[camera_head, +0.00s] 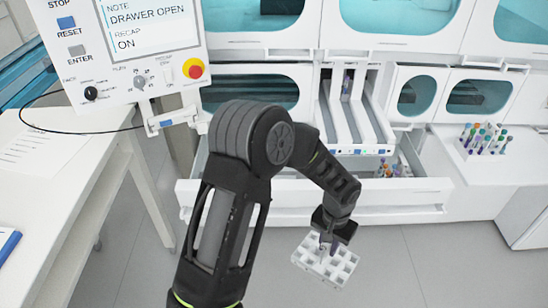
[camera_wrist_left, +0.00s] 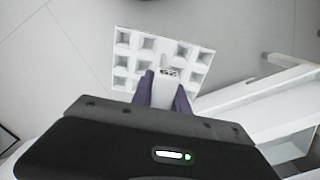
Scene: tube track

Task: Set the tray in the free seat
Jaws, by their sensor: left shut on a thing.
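A white tray (camera_head: 318,265) with a grid of square empty-looking pockets hangs in the air in front of the machine, above the grey floor. My left gripper (camera_head: 327,240) is shut on the tray from above. The left wrist view shows the purple fingertips (camera_wrist_left: 166,90) closed on a white tab in the middle of the tray (camera_wrist_left: 122,50). An open white drawer (camera_head: 300,192) lies behind the tray and gripper. A rack with coloured tubes (camera_head: 398,168) sits at its right end. My arm hides much of the drawer's left part, so I cannot see the free seat clearly.
A control panel (camera_head: 125,45) reading "drawer open" hangs at upper left beside a white table (camera_head: 45,190). Several capped tubes (camera_head: 485,138) stand on a white surface at right. White sloping lanes (camera_head: 350,118) rise behind the drawer. The floor in front is clear.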

